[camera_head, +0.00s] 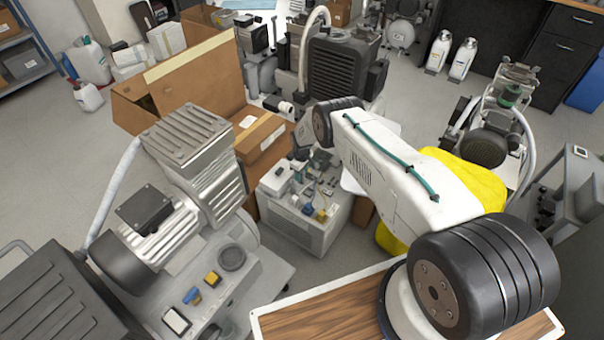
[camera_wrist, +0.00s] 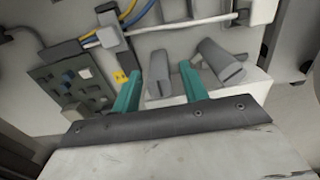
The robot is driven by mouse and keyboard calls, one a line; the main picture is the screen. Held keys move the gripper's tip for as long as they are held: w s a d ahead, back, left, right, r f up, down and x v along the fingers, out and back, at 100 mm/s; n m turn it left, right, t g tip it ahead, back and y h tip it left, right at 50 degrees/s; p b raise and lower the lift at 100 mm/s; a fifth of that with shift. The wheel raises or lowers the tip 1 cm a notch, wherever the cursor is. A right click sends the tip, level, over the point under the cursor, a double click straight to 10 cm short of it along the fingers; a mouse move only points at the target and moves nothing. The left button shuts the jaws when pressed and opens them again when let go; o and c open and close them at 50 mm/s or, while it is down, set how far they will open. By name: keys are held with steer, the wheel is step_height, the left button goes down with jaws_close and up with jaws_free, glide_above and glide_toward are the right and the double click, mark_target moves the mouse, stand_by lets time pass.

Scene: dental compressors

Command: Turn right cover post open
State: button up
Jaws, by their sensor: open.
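In the wrist view, two short grey posts stand side by side at the front of a light housing (camera_wrist: 250,85). The left post (camera_wrist: 158,74) is nearly upright. The right post (camera_wrist: 222,62) leans, with a dark slot at its lower end. My gripper (camera_wrist: 159,76) is open, its two teal fingers apart. In the picture the left post shows between the fingers, and the right post is just right of the right finger. I cannot tell whether a finger touches either. In the head view, my arm reaches over a light grey unit (camera_head: 305,232) with small fittings; the fingers are not clear there.
In the wrist view, a board with connectors (camera_wrist: 75,85) lies left, and blue and yellow cables (camera_wrist: 130,20) run above the posts. In the head view, a large compressor (camera_head: 185,215) stands left, a cardboard box (camera_head: 205,75) behind, and a yellow object (camera_head: 470,182) right.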

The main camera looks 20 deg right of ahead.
steer(key=shift+f, duration=0.1)
jaws_close()
steer(key=shift+m, duration=0.5)
steer(key=m, duration=0.4)
steer(key=shift+m, duration=0.3)
steer(key=m, duration=0.5)
steer(key=shift+w+m, duration=0.1)
steer(key=shift+m, duration=0.2)
jaws_free()
